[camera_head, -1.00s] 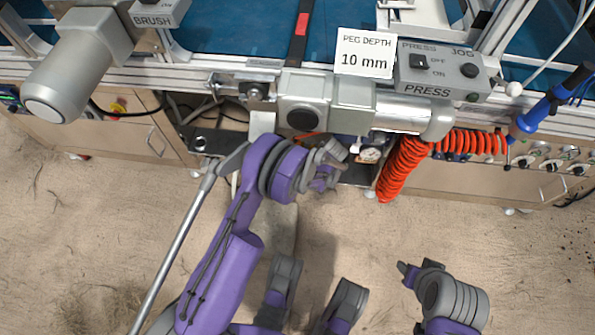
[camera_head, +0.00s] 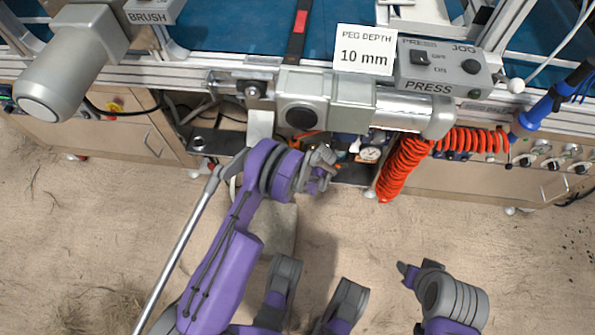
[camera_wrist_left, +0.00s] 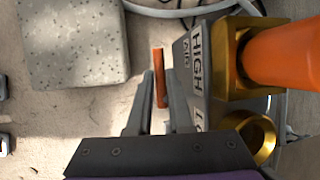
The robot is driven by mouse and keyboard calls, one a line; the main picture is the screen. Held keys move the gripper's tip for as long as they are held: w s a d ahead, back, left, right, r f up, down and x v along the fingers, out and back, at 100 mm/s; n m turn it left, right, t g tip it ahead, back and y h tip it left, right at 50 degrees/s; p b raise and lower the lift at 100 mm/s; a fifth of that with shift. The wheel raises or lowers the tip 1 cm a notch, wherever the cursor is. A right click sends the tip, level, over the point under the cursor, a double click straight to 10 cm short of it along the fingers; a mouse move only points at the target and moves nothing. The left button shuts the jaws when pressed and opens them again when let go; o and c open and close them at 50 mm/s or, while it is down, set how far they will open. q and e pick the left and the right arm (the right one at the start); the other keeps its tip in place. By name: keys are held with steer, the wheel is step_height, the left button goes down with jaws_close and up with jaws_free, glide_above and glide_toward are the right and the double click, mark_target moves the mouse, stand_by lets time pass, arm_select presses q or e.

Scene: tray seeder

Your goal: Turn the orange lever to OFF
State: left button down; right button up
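The orange lever (camera_wrist_left: 160,78) is a thin upright bar in the left wrist view. It lies between the two fingers of my left gripper (camera_wrist_left: 160,100), close to the right finger, with a small gap at the left one. The fingers are parted. Beside them is a dark block (camera_wrist_left: 200,75) with a HIGH AIR label, partly cut off. In the head view my left gripper (camera_head: 322,168) is under the press unit, where the lever cannot be made out. My right gripper (camera_head: 408,273) is low at the right, away from the bench; its finger opening is unclear.
A brass fitting (camera_wrist_left: 232,50) with an orange pipe (camera_wrist_left: 285,55) is right of the block. A speckled slab (camera_wrist_left: 72,45) is at upper left. A red coiled hose (camera_head: 400,168) and a gauge (camera_head: 370,154) are right of my left gripper. The front floor is open.

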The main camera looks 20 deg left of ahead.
arm_select(q)
steer(key=shift+s+a+h, duration=0.1)
steer(key=shift+a+h, duration=0.1)
steer(key=shift+h, duration=0.4)
steer(key=shift+a+f+t+h+p, duration=0.1)
steer(key=shift+f+t+h+p, duration=0.25)
steer(key=shift+h, duration=0.45)
steer(key=c, duration=1.1)
jaws_free()
